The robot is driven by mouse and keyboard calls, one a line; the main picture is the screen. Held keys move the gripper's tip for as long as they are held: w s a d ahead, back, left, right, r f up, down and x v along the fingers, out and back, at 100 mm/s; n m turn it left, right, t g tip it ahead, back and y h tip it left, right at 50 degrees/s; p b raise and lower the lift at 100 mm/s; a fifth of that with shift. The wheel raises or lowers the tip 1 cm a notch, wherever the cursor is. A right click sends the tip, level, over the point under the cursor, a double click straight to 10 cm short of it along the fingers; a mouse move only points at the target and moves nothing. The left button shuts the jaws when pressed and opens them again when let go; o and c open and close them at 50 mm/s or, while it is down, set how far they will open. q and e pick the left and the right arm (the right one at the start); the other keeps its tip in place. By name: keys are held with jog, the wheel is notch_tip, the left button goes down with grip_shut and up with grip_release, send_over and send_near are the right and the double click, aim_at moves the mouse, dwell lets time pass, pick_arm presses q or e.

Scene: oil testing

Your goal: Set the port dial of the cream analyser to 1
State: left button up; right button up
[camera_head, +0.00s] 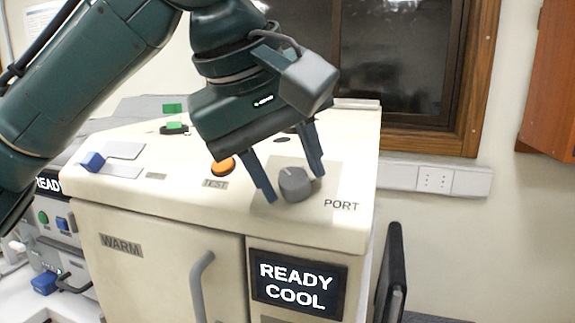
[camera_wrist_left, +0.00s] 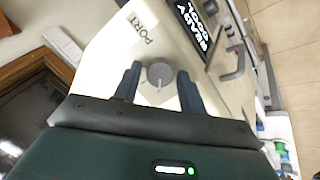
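The cream analyser (camera_head: 190,225) is a boxy machine with a sloping top panel. Its grey round port dial (camera_head: 295,184) sits at the right of that panel, beside the printed word PORT. The dial also shows in the left wrist view (camera_wrist_left: 160,73), with a light pointer mark on it. My left gripper (camera_head: 292,188) is open, with one finger on each side of the dial. In the left wrist view the fingers (camera_wrist_left: 158,80) show a gap to the dial on both sides. No position numbers are readable around the dial. My right gripper is not in view.
The panel also has an orange TEST button (camera_head: 223,167) and a blue-handled slider (camera_head: 93,161). The front has a display reading READY COOL (camera_head: 296,284) and a door handle (camera_head: 201,285). Another machine (camera_head: 55,225) stands at the left. A window (camera_head: 390,60) is behind.

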pick_arm(q)
jog(key=shift+o, duration=1)
jog(key=v, duration=1.3)
jog(key=shift+r, duration=0.1)
